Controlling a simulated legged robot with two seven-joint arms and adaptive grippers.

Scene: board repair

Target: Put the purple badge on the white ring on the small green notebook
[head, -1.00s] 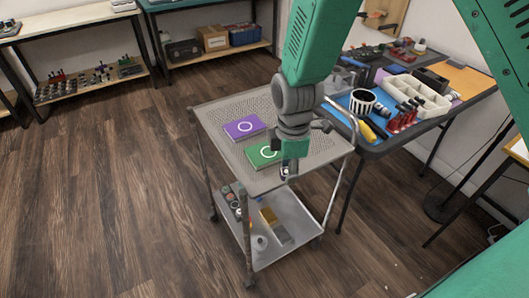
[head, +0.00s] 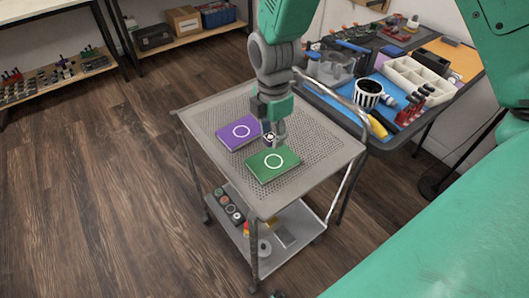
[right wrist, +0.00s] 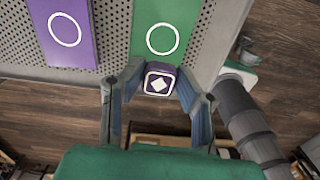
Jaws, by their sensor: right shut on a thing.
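The purple badge (right wrist: 160,82), with a white diamond on its face, is between the fingertips of my right gripper (right wrist: 160,85), which is shut on it. In the head view the right gripper (head: 273,136) is above the cart, at the far edge of the green notebook. The small green notebook (head: 264,167) lies on the cart top with a white ring (head: 274,161) on its cover; the ring also shows in the right wrist view (right wrist: 162,24), bare and apart from the badge. My left gripper is not in view.
A purple notebook (head: 225,137) with its own white ring lies beside the green one. The grey perforated cart top (head: 322,148) is otherwise clear. A workbench with a white bin (head: 405,88) and a striped cup (head: 368,96) stands right behind the cart.

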